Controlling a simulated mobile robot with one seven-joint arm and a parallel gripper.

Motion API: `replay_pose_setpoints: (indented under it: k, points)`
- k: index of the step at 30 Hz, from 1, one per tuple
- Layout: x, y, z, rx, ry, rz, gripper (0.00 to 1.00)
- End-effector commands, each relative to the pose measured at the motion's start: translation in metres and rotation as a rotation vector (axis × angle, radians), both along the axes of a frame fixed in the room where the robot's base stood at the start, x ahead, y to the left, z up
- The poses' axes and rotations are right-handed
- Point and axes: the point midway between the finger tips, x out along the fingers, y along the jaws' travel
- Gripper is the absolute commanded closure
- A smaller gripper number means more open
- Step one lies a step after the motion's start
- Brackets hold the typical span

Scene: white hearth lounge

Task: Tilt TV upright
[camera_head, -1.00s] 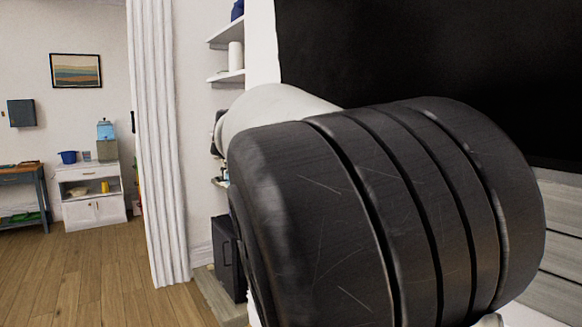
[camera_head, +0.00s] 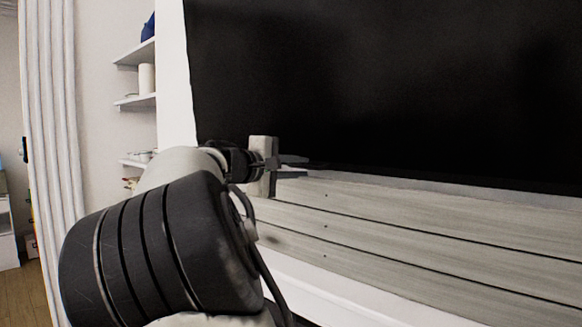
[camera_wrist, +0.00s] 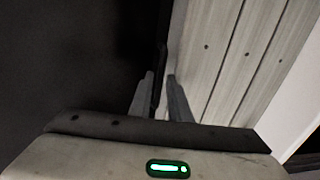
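The TV is a large black screen (camera_head: 390,80) filling the upper right of the head view, its lower edge running above pale wooden planks. In the wrist view the dark TV (camera_wrist: 70,60) fills the left side. My gripper (camera_head: 305,166) is at the TV's lower edge near its left end. In the wrist view its two fingers (camera_wrist: 160,78) stand apart, with the dark TV edge lying in line with the gap between them. I cannot tell whether either finger touches the TV.
Pale wooden planks (camera_head: 400,230) lie below the TV, with a white ledge under them. White wall shelves (camera_head: 136,101) with small items stand at the left. A white curtain (camera_head: 50,150) hangs at the far left, with wooden floor beyond.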

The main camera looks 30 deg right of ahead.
Motion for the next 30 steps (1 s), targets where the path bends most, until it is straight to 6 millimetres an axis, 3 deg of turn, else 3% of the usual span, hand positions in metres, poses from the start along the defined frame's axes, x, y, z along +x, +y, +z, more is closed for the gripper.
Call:
replay_pose_setpoints:
  k: [6,14,17,23,30]
  points:
    - [0.005,-0.014,-0.002,0.0,0.001,0.001,0.83]
    - [0.005,-0.014,-0.002,0.0,0.0,0.001,0.83]
    - [0.005,-0.014,-0.002,0.0,0.0,0.001,1.0]
    - [0.005,-0.014,-0.002,0.0,0.0,0.001,1.0]
    - [0.0,0.004,0.009,0.057,0.014,0.002,1.0]
